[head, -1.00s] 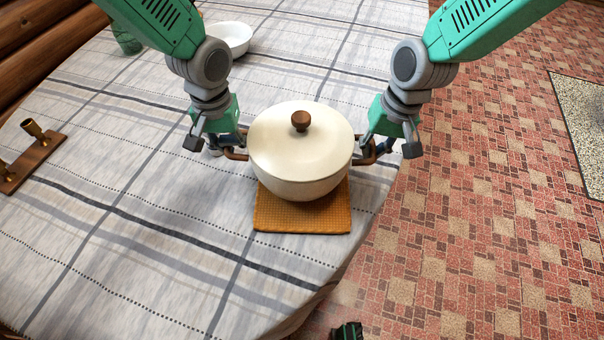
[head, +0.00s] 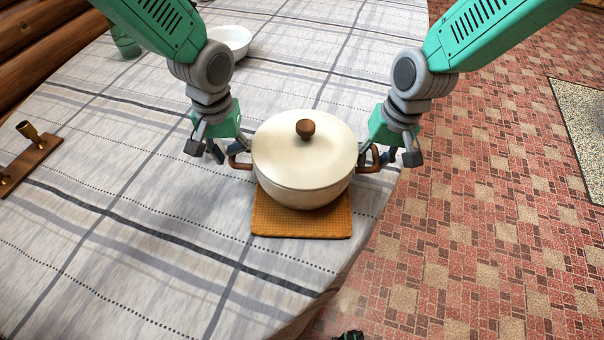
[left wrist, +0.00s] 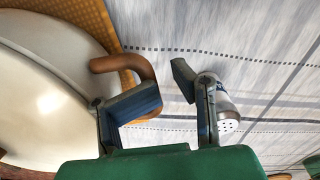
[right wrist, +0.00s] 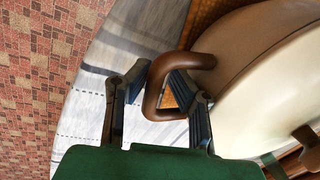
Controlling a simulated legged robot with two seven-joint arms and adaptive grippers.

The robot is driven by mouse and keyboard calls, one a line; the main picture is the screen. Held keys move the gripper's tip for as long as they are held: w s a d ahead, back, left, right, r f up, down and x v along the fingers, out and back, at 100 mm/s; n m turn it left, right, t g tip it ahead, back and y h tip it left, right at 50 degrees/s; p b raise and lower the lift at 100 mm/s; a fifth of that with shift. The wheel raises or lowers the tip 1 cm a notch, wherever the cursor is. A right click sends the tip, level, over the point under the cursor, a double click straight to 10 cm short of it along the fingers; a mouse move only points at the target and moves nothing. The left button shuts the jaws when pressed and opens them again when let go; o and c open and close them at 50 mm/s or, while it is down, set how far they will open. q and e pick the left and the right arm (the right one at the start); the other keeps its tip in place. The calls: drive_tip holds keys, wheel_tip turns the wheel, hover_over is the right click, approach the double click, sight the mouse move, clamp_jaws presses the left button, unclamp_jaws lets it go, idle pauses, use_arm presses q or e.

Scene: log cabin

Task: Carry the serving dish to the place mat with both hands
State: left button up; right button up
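The serving dish (head: 300,165), a cream lidded pot with a brown knob and two brown side handles, sits upright on the orange place mat (head: 300,224). My left gripper (head: 228,151) is open at the dish's left handle (head: 240,163). In the left wrist view its fingers (left wrist: 162,88) are spread, with the near finger beside the handle loop (left wrist: 130,68). My right gripper (head: 397,156) is open at the right handle (head: 376,160). In the right wrist view the handle bar (right wrist: 152,92) lies between its parted fingers, one finger inside the loop.
A metal shaker (left wrist: 226,108) stands close behind my left gripper. A white bowl (head: 230,40) and a green glass (head: 125,42) are farther back. A wooden holder with brass cups (head: 30,160) lies at left. The table edge runs close to the right of the mat.

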use_arm(q)
drive_tip(key=r, duration=0.6)
drive_tip(key=shift+d+r, duration=0.2)
drive_tip(key=shift+d, duration=0.15)
use_arm(e)
drive_tip(key=shift+d+r, duration=0.1)
drive_tip(key=shift+d, duration=0.05)
use_arm(q)
drive_tip(key=shift+a+r, duration=0.1)
drive_tip(key=shift+r, duration=0.3)
use_arm(e)
drive_tip(key=shift+r, duration=0.1)
wheel_tip(320, 180, up, 11)
drive_tip(key=d, duration=0.2)
drive_tip(key=shift+d+r, duration=0.2)
drive_tip(key=shift+d, duration=0.05)
use_arm(q)
drive_tip(key=shift+a+r, duration=0.1)
